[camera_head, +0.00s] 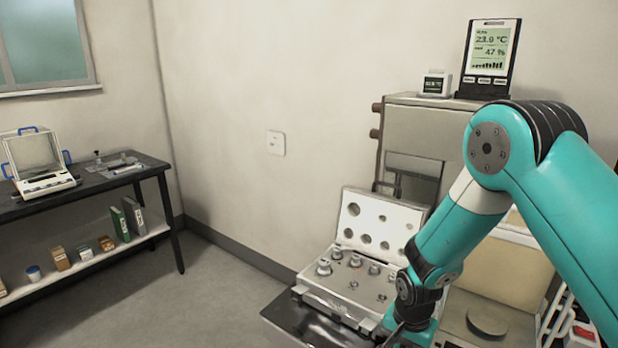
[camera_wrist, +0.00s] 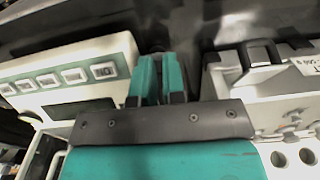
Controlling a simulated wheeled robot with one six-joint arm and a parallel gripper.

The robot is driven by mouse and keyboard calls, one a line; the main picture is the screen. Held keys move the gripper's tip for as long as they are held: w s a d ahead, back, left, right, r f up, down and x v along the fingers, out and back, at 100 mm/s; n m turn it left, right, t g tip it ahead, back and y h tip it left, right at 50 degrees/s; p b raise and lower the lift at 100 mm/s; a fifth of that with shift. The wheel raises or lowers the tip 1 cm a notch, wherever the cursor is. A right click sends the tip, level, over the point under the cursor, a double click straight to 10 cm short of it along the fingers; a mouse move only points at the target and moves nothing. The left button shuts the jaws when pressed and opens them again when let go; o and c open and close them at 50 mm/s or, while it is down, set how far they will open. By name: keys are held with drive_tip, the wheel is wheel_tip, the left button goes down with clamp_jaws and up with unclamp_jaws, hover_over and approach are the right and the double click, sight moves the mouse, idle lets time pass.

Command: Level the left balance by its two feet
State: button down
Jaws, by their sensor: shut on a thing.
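In the wrist view, the teal fingers of my gripper (camera_wrist: 160,78) are close together beside the right end of a pale casing with a row of buttons (camera_wrist: 75,75), which looks like a balance's front. They are shut on a small dark thing, apparently a balance foot, mostly hidden between them. In the head view, my gripper is low at the bottom, just right of the weight box, with its tips unclear.
An open weight box (camera_head: 318,292) with several metal weights stands left of my gripper. A display (camera_head: 490,50) stands behind. A dark side table (camera_head: 105,180) with a white balance (camera_head: 45,185) is far left; floor between is free.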

drive_tip(key=r+p, duration=0.4)
drive_tip(key=r, duration=0.1)
drive_tip(key=shift+s+a+p, duration=0.15)
drive_tip(key=shift+s+p, duration=0.15)
drive_tip(key=shift+p, duration=0.1)
